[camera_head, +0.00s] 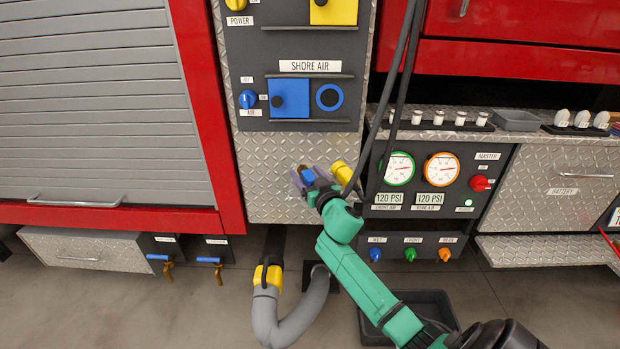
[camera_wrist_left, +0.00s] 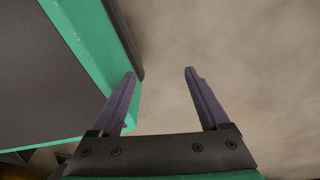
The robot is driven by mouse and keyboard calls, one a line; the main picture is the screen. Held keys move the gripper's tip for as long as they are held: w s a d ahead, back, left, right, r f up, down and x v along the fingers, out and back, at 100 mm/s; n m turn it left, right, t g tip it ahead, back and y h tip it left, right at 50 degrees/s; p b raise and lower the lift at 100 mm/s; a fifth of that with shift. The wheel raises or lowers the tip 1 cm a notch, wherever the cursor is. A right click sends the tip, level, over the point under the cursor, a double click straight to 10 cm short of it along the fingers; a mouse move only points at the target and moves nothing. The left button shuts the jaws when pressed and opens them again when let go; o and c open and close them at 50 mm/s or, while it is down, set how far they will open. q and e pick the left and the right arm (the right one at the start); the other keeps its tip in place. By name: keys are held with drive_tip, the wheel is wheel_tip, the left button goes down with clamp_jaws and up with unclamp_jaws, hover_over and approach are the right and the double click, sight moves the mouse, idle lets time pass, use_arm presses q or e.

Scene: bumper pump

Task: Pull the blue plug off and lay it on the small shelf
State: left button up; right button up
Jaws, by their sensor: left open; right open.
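In the head view, what looks like the blue plug (camera_head: 308,176), with a brass end, shows between the purple fingers of my right gripper (camera_head: 306,178). The gripper is open around it, in front of the diamond-plate panel. I cannot tell whether the fingers touch the plug or whether the plug is seated. In the left wrist view, my left gripper (camera_wrist_left: 160,73) is open with nothing between its fingers, over plain floor. I cannot tell which ledge is the small shelf; a diamond-plate ledge (camera_head: 545,249) shows at lower right.
A yellow plug (camera_head: 343,173) with a dark cable is just right of my right gripper. Above is the SHORE AIR panel (camera_head: 309,82) with a blue cover (camera_head: 289,98) and blue ring (camera_head: 329,97). A gauge panel (camera_head: 432,182) stands right. A grey hose (camera_head: 295,318) hangs below.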

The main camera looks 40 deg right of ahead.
drive_tip(key=v, duration=0.7)
drive_tip(key=shift+s+p, duration=0.2)
drive_tip(key=shift+p, duration=0.15)
use_arm(q)
drive_tip(key=shift+s+a, duration=0.1)
drive_tip(key=shift+s, duration=0.65)
use_arm(e)
drive_tip(key=v, duration=0.7)
